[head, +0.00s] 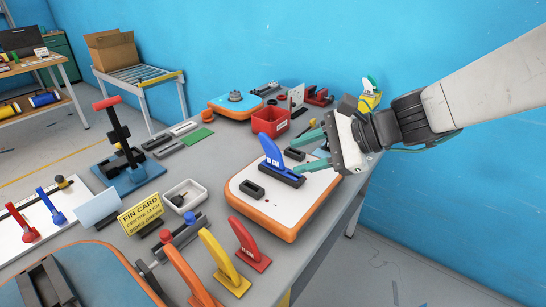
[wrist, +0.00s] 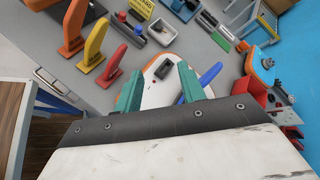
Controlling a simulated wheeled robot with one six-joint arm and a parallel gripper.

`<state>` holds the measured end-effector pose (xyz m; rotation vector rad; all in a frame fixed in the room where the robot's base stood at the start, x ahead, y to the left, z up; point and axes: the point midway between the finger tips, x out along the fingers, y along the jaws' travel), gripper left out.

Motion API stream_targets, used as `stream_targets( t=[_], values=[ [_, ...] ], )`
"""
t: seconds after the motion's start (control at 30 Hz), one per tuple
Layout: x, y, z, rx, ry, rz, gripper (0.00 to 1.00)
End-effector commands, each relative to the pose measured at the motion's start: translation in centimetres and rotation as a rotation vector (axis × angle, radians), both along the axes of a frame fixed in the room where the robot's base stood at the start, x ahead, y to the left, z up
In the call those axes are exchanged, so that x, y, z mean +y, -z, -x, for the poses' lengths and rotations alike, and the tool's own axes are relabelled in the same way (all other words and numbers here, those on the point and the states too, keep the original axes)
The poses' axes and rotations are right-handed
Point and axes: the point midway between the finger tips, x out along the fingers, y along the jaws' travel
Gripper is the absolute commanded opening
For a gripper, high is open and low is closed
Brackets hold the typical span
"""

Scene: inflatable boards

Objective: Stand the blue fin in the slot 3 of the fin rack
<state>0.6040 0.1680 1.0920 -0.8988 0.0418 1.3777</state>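The blue fin (head: 270,150), marked "10 CM", stands upright in a long black holder (head: 284,177) on a white board with an orange edge (head: 262,226). My gripper (head: 303,152) has teal fingers spread apart, just to the right of the fin; I see nothing held. In the wrist view the blue fin (wrist: 211,73) is partly hidden behind the right finger of my gripper (wrist: 158,82). Red (head: 248,242), yellow (head: 222,262) and orange fins stand at the table's front. I cannot tell which object is the fin rack, or its slots.
A yellow "FIN CARD" sign (head: 141,213), a white tray (head: 184,195) and a blue-based clamp (head: 128,176) stand left of the board. A red bin (head: 270,122) and an orange-edged blue board (head: 235,104) are behind. A small black block (head: 251,189) sits on the white board.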

Motion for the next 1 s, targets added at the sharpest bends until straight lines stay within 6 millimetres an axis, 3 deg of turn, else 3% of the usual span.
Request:
stream_targets(
  t=[0.1,0.3,0.53,1.0],
  values=[
    [1.1,1.9,-4.8,0.172,0.234,-0.159,0.4],
    [1.0,5.0,-10.2,0.381,0.538,-0.337,0.4],
    [1.0,6.8,-12.5,0.462,0.662,-0.404,0.4],
    [5.1,9.4,-16.2,0.462,0.662,-0.404,0.4]
  ],
)
